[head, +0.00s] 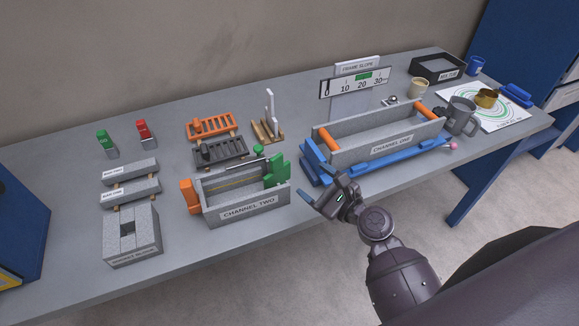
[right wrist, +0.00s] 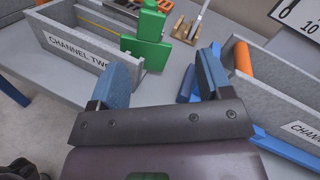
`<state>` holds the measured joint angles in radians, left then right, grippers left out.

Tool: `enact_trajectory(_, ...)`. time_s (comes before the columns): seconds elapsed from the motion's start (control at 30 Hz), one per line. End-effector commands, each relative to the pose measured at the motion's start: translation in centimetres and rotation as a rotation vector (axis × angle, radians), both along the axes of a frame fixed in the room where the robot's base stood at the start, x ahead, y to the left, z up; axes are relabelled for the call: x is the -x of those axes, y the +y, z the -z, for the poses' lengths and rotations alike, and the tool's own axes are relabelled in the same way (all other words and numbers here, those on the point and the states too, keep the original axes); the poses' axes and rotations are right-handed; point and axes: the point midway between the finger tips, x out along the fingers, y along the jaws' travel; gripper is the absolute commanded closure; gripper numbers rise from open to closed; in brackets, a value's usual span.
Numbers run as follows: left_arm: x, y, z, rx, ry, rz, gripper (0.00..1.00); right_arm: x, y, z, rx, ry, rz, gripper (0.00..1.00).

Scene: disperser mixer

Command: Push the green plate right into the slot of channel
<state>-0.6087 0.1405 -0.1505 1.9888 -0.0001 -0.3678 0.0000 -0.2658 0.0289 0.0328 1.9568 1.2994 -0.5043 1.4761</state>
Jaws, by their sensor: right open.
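The green plate (head: 277,170) stands upright at the right end of the grey trough labelled CHANNEL TWO (head: 250,206), rising above its walls. In the right wrist view the green plate (right wrist: 148,45) shows a raised block on top and a wider lower part near the trough's end; I cannot tell how deep it sits in the slot. My right gripper (head: 318,184) is open and empty, to the right of the green plate and apart from it. Its two blue fingers (right wrist: 165,75) point towards the plate in the right wrist view. My left gripper is not in view.
An orange plate (head: 188,196) stands at the left end of CHANNEL TWO. CHANNEL ONE (head: 392,146) lies on a blue frame (head: 400,161) to the right of my gripper. Orange and dark slotted racks (head: 220,149) stand behind. Bare table shows in front of CHANNEL TWO.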

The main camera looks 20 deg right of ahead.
Motion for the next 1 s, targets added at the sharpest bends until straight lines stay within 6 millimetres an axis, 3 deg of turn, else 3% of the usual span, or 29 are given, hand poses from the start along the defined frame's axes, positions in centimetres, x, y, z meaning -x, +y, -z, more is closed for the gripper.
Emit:
enact_trajectory(0.1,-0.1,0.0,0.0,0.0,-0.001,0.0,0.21,0.1,0.3,-0.4,-0.225,0.063,-0.017,0.28)
enact_trajectory(0.3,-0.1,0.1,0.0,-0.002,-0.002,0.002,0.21,0.2,0.5,-0.5,-0.396,0.13,-0.023,0.28)
enact_trajectory(0.43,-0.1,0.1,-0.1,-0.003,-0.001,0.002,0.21,-0.5,0.8,-0.6,-0.421,0.139,-0.023,0.28)
enact_trajectory(0.7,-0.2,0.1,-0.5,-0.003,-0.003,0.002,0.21,-3.9,2.3,-0.5,-0.419,0.139,-0.023,0.28)
enact_trajectory(1.0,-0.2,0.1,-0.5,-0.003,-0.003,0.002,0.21,-5.7,3.2,-0.3,-0.417,0.139,-0.023,0.28)
